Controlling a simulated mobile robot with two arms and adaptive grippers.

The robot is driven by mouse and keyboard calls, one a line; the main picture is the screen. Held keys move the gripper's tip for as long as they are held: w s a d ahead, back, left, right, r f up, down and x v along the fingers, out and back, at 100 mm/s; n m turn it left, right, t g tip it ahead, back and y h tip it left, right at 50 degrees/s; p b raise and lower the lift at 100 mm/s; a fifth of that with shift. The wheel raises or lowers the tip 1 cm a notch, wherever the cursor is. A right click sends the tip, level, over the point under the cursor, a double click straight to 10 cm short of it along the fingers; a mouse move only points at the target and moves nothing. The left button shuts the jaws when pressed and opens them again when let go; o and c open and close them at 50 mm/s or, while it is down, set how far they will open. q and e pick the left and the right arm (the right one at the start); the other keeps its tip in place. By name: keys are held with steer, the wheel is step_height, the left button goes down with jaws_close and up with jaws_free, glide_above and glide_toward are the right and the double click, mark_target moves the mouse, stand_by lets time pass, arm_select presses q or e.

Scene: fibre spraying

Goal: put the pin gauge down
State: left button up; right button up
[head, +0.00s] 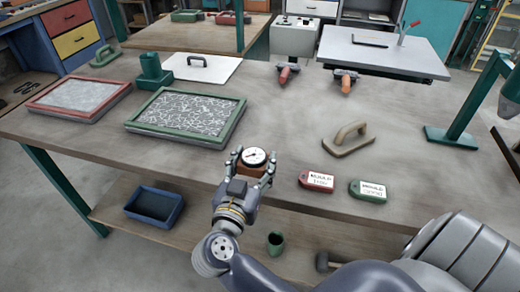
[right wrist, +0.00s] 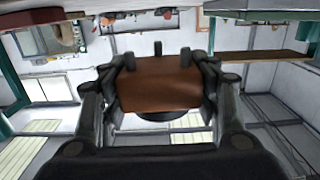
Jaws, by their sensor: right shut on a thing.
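The pin gauge has a round white dial (head: 255,157) and a reddish-brown body. My right gripper (head: 252,167) is shut on it, with fingers on both sides of the body, at the front edge of the workbench (head: 290,125). The dial faces up in the head view. In the right wrist view the brown body of the pin gauge (right wrist: 160,88) sits between the fingers, with short dark pins along its upper side and a dark round part below. I cannot tell whether it touches the bench. My left gripper is not in view.
A green-framed mould (head: 233,128) and a red-framed mould (head: 37,103) lie to the left. A red tag (head: 316,188), a green tag (head: 368,198) and a beige float (head: 348,147) lie to the right. The bench middle is clear. A blue bin (head: 178,216) is on the lower shelf.

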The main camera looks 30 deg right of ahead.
steer(key=x, duration=0.6)
steer(key=shift+w+f, duration=0.1)
steer(key=shift+w, duration=0.5)
steer(key=x, duration=0.2)
steer(key=shift+w+d, duration=0.25)
steer(key=shift+w, duration=0.05)
step_height(320, 180, down, 3)
steer(key=shift+s+a+r+p, duration=0.15)
steer(key=shift+r+p, duration=0.05)
steer(key=shift+p, duration=0.5)
steer(key=shift+f, duration=0.4)
steer(key=o, duration=1.2)
steer(key=shift+f, duration=0.15)
